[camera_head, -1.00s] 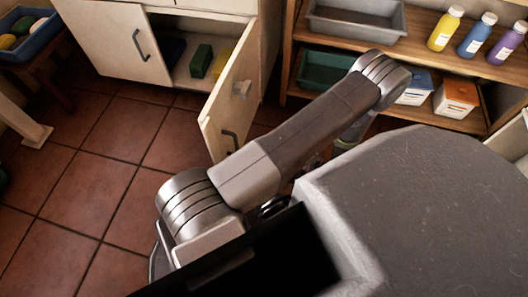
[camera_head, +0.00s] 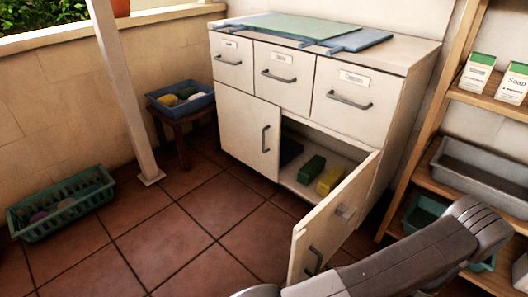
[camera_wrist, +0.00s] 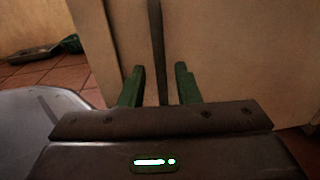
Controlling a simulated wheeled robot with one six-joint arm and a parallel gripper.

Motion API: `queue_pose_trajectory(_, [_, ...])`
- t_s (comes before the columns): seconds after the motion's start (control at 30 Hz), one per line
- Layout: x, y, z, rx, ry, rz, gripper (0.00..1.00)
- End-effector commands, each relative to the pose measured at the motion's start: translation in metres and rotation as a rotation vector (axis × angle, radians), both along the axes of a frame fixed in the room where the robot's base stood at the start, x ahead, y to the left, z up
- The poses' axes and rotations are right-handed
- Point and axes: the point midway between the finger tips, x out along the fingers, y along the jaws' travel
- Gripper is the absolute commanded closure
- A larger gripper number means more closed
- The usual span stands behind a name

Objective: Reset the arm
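My gripper (camera_wrist: 160,84) shows in the wrist view with its two green fingers apart. A dark upright strip stands behind or between them; I cannot tell which, but neither finger visibly closes on it. A pale panel fills much of the view behind. In the head view my arm (camera_head: 420,255) crosses the lower right corner, in front of the lower part of the open cabinet door (camera_head: 335,222). My gripper is out of sight there.
The white cabinet (camera_head: 300,85) has its right door swung out, with a green block (camera_head: 311,169) and a yellow block (camera_head: 330,179) inside. A wooden shelf (camera_head: 428,180) stands at right. A green basket (camera_head: 62,205) lies at left. The tiled floor between is clear.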

Motion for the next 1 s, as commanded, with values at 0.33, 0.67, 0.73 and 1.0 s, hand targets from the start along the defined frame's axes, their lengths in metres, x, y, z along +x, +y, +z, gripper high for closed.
queue_pose_trajectory(0.33, [0.031,0.026,0.0,0.001,-0.001,0.001,0.71])
queue_pose_trajectory(0.67, [0.035,0.029,0.0,0.0,0.0,-0.001,0.71])
queue_pose_trajectory(0.73, [0.035,0.029,0.0,0.0,0.0,-0.001,0.71])
queue_pose_trajectory(1.0, [0.031,0.034,0.0,-0.007,0.001,0.029,0.71])
